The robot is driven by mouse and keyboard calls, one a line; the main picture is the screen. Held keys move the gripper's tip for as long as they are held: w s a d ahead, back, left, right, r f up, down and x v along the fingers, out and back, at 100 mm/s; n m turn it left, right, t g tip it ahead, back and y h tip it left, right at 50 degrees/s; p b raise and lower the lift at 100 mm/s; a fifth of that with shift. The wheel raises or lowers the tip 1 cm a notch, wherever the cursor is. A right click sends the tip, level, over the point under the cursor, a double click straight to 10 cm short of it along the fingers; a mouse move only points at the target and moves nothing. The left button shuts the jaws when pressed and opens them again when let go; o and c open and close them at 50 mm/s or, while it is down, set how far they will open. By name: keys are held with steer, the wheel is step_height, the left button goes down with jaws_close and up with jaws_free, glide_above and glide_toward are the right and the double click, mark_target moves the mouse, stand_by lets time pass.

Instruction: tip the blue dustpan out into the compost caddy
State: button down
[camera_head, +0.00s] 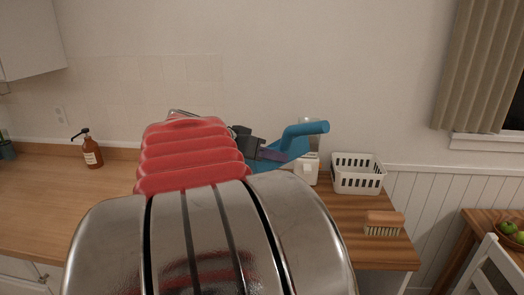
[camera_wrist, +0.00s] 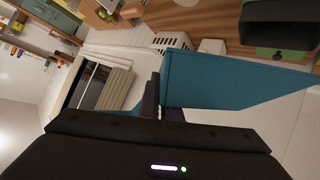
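The blue dustpan (camera_head: 302,134) shows in the head view beyond my arm, its handle sticking up to the right and its lower part partly hidden. In the wrist view its broad flat blue pan (camera_wrist: 225,82) reaches right from my gripper. My gripper (camera_wrist: 161,98) has its dark fingers on either side of the dustpan's narrow part and looks shut on it. It also shows in the head view (camera_head: 262,150). A dark box with a green patch (camera_wrist: 282,25), probably the compost caddy, stands at the top right of the wrist view, near the pan's edge. I cannot see it in the head view.
On the wooden counter are a white basket (camera_head: 358,174), a brush (camera_head: 383,223) and a white object (camera_head: 307,168) beside the dustpan. A brown pump bottle (camera_head: 91,150) stands at the left. A bowl of green fruit (camera_head: 511,232) and a chair (camera_head: 491,262) are at the right.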

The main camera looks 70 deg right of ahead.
steer(key=shift+s+a+f+m+t+h, duration=0.25)
steer(key=shift+s+f+m+t, duration=0.25)
steer(key=shift+f, duration=0.1)
steer(key=shift+s+a+f+m+t+h, duration=0.25)
steer(key=shift+s+f+m+t, duration=0.2)
steer(key=shift+f+m, duration=0.1)
